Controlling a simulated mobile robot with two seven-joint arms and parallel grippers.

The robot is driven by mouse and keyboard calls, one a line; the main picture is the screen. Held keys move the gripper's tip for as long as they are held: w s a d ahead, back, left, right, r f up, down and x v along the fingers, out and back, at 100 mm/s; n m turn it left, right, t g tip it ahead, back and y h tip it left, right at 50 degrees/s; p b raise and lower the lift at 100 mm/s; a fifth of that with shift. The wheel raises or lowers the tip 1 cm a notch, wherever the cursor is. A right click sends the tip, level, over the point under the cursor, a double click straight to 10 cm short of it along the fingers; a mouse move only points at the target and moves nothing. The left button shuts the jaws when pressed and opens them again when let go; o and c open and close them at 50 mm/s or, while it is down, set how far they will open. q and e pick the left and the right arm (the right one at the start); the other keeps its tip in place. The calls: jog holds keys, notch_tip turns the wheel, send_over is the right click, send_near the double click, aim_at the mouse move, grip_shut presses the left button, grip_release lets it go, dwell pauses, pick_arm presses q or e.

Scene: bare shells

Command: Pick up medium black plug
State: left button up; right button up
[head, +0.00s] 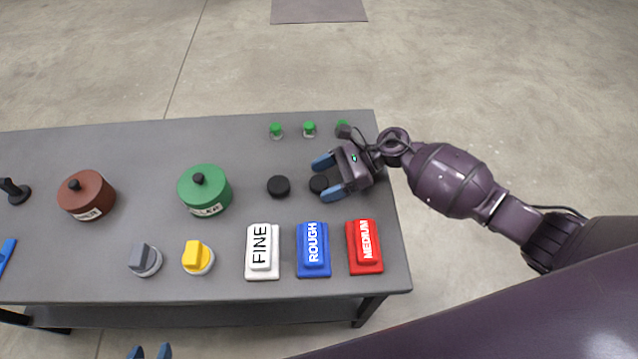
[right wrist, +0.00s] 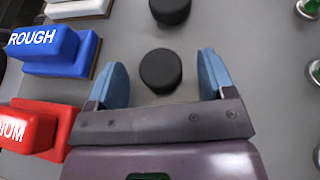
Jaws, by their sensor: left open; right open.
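Two round black plugs show on the grey table; no size label shows on either. The one on the right (head: 318,184) is at the mouth of my right gripper (head: 328,177); in the right wrist view this plug (right wrist: 160,71) is between the two open blue fingers, apart from both. The other black plug (head: 278,187) lies to its left, beyond the fingertips, and shows at the top of the right wrist view (right wrist: 170,10). Anything beneath the right gripper's body is hidden. My left gripper (head: 150,352) is at the bottom edge, open and empty, only its fingertips showing.
White FINE (head: 262,252), blue ROUGH (head: 313,250) and red MEDIUM (head: 365,247) blocks stand in front. Small green knobs (head: 309,129) line the back edge. A green pot (head: 205,190), a brown pot (head: 87,195), and grey and yellow knobs (head: 197,257) stand left.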

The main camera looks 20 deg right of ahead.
jog(key=shift+c, duration=0.2)
jog(key=c, duration=1)
jog(key=shift+o, duration=0.2)
jog(key=shift+r, duration=0.1)
